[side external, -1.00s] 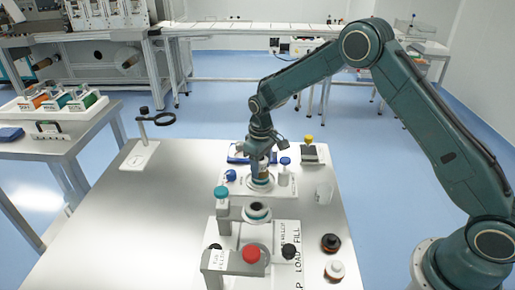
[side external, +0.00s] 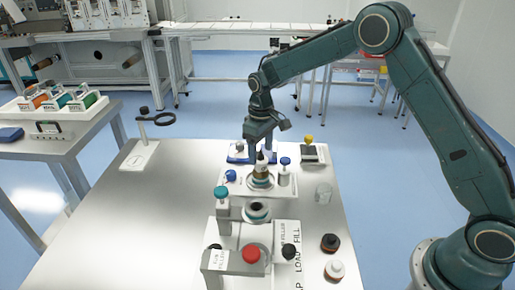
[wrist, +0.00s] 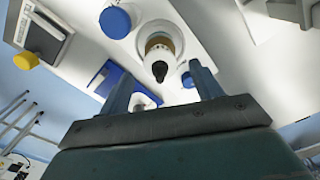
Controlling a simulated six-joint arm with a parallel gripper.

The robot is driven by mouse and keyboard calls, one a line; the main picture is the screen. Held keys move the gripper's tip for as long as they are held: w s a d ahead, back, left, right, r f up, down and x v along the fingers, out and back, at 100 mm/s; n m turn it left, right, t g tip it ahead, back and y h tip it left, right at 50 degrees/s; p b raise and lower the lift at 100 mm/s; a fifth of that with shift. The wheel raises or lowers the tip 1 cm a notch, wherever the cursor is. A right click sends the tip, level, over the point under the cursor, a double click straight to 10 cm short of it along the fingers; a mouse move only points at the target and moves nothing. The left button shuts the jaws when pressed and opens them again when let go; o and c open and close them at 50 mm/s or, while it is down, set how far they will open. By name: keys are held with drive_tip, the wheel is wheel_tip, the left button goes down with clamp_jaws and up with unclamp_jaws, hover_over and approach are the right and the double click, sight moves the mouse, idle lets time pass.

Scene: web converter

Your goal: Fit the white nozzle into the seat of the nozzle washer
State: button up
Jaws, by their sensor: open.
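The white nozzle (side external: 261,170) has an amber band and a black tip. It stands upright in the round pale seat of the nozzle washer (side external: 260,184), on a white base at the far part of the table. In the wrist view the nozzle (wrist: 159,57) points toward the camera from inside the round seat (wrist: 137,38); its lower end is hidden. My gripper (side external: 261,151) is open and empty above the nozzle, with one finger on either side of its black tip.
A teal-capped post (side external: 221,197) and a filler with a red knob (side external: 251,253) stand nearer the camera. A blue-capped bottle (side external: 285,170) is right of the nozzle. The table's left side is largely clear.

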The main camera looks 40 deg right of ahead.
wheel_tip(320, 180, up, 8)
idle(0.4)
idle(0.4)
drive_tip(key=s+d+r+m+t, duration=0.1)
drive_tip(key=s+d+r+t, duration=0.15)
drive_tip(key=s+r, duration=1.3)
drive_tip(key=s+f+m+t, duration=0.2)
drive_tip(key=s+f+t, duration=0.1)
drive_tip(key=s, duration=1.7)
drive_tip(key=shift+s+d, duration=0.15)
